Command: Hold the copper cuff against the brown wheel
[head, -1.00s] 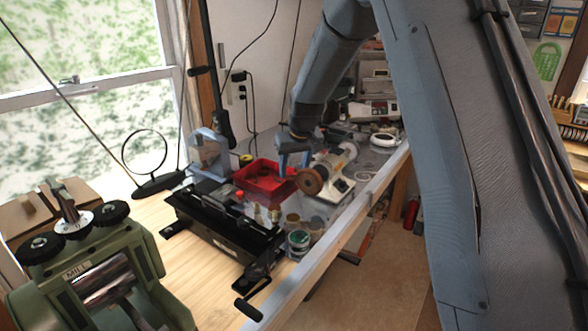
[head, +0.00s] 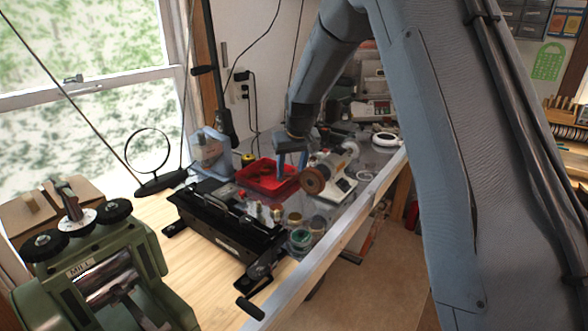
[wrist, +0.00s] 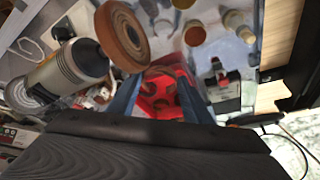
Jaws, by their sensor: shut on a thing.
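The brown wheel (head: 313,181) is on the left end of a bench motor (head: 331,164). In the wrist view the wheel (wrist: 122,36) is at the upper left, clear of the fingers. My gripper (head: 291,172) is over the right side of the red tray (head: 254,189), left of and above the wheel. In the wrist view my gripper (wrist: 156,76) is shut on a brownish curved piece, the copper cuff (wrist: 157,71), between its blue fingertips. Similar brown pieces in the tray behind make the cuff's outline hard to tell. The cuff appears apart from the wheel.
A black machine (head: 228,222) stands in front of the tray. Small jars (head: 300,238) stand at the bench edge below the wheel. A green rolling mill (head: 105,270) is at the lower left. A white ring-shaped item (head: 386,139) lies farther back.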

